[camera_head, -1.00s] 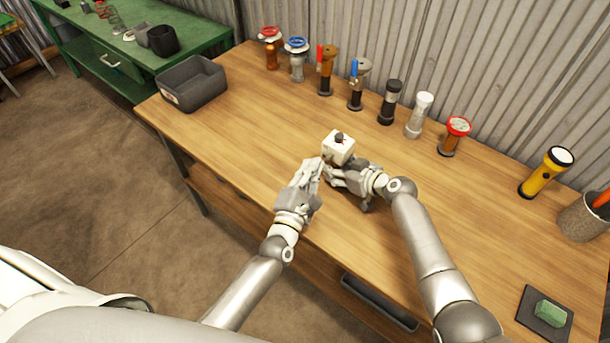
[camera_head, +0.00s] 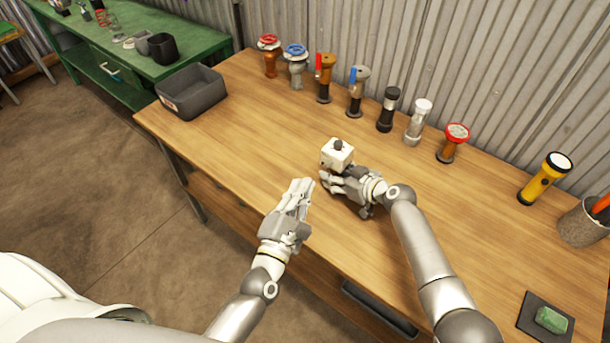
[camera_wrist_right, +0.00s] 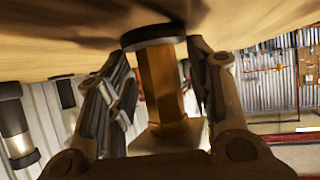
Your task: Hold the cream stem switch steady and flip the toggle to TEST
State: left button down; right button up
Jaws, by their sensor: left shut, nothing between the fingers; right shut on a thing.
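The cream stem switch (camera_head: 337,155) stands near the middle of the wooden bench, its cream box on top. A dark toggle knob (camera_head: 338,145) sits on the box; its setting and any TEST mark are too small to read. My right gripper (camera_head: 327,180) is shut on the switch below the box. In the right wrist view the fingers stand on both sides of its brass-coloured stem (camera_wrist_right: 160,85), with a dark round base (camera_wrist_right: 153,36) against the bench. My left gripper (camera_head: 301,183) is shut and empty, left of and nearer than the switch, apart from it.
A row of valves and fittings (camera_head: 355,92) stands along the back of the wooden bench (camera_head: 240,130). A grey bin (camera_head: 192,92) is at the left end. A yellow flashlight (camera_head: 543,180), a pot (camera_head: 583,222) and a green block (camera_head: 550,320) are at right.

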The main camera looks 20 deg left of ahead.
jog(key=o, duration=0.9)
jog(key=shift+c, duration=0.2)
